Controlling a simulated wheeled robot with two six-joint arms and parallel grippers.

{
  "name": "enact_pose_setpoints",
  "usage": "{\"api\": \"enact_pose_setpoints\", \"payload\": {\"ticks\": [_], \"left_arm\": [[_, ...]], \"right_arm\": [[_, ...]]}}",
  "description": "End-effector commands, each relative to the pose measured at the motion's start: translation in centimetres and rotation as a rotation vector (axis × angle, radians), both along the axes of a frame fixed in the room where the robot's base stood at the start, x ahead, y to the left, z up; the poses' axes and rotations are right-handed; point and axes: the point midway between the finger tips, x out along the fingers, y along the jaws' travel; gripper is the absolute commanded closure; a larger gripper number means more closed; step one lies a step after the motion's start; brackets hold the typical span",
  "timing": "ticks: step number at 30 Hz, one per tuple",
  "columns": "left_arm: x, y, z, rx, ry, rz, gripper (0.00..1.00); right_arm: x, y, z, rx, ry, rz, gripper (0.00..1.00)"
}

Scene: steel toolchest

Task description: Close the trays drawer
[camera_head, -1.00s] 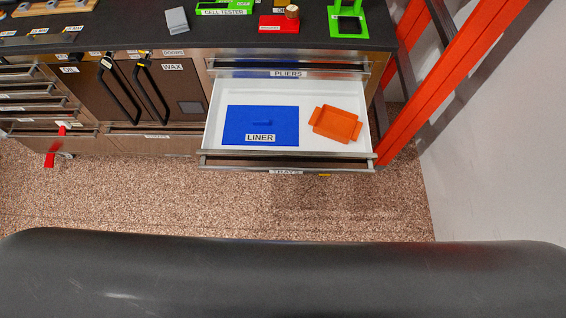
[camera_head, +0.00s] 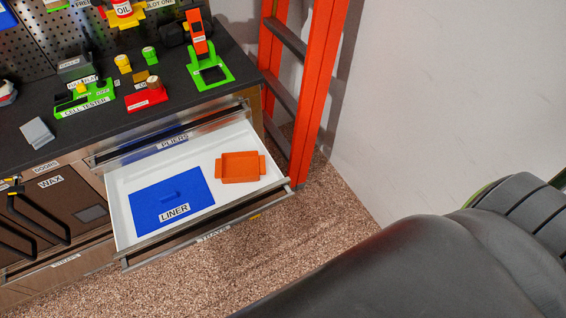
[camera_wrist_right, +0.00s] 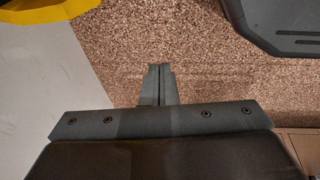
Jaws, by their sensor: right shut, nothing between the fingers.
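The trays drawer (camera_head: 132,243) is pulled out of the steel chest in the head view, its white inside showing and its label on the front face. In it lie a blue liner (camera_head: 150,205) with a small raised handle and an orange tray (camera_head: 240,167). My right gripper (camera_wrist_right: 160,70) shows in the right wrist view, shut and empty above the speckled floor, away from the drawer. No gripper shows in the head view; my left gripper is out of sight.
The pliers drawer (camera_head: 173,140) above looks shut. Black-handled doors (camera_head: 40,215) stand to the left. An orange ladder-like frame (camera_head: 310,90) stands right of the chest, by a pale wall (camera_head: 430,90). The floor (camera_head: 310,235) before the drawer is clear.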

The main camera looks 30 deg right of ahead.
Motion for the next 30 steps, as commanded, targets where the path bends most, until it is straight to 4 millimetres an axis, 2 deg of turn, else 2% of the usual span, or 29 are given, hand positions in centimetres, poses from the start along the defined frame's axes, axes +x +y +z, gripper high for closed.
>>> {"api": "enact_pose_setpoints", "payload": {"ticks": [1,5,6,9,13,17,21,25,30], "left_arm": [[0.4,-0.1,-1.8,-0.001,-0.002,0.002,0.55],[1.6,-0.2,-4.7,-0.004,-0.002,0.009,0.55],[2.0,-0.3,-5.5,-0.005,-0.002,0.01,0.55],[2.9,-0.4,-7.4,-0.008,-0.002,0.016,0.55],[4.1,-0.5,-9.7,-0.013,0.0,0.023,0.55],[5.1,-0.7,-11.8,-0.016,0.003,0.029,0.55],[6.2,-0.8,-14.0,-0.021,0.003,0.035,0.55],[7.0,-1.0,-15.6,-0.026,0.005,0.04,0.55],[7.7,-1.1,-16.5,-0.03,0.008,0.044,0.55]], "right_arm": [[2.3,-2.1,-1.0,-0.037,-0.064,0.043,1.0],[9.7,-7.4,-0.5,-0.156,-0.28,0.209,1.0],[12.1,-8.8,0.2,-0.197,-0.35,0.27,1.0],[17.6,-11.4,2.6,-0.296,-0.522,0.428,1.0],[23.6,-12.9,6.6,-0.421,-0.734,0.647,1.0],[28.0,-12.5,10.9,-0.538,-0.934,0.882,1.0],[30.7,-10.1,15.4,-0.651,-1.138,1.153,1.0],[31.3,-6.9,18.6,-0.732,-1.303,1.396,1.0],[30.4,-3.6,21.1,-0.789,-1.445,1.626,1.0]]}}
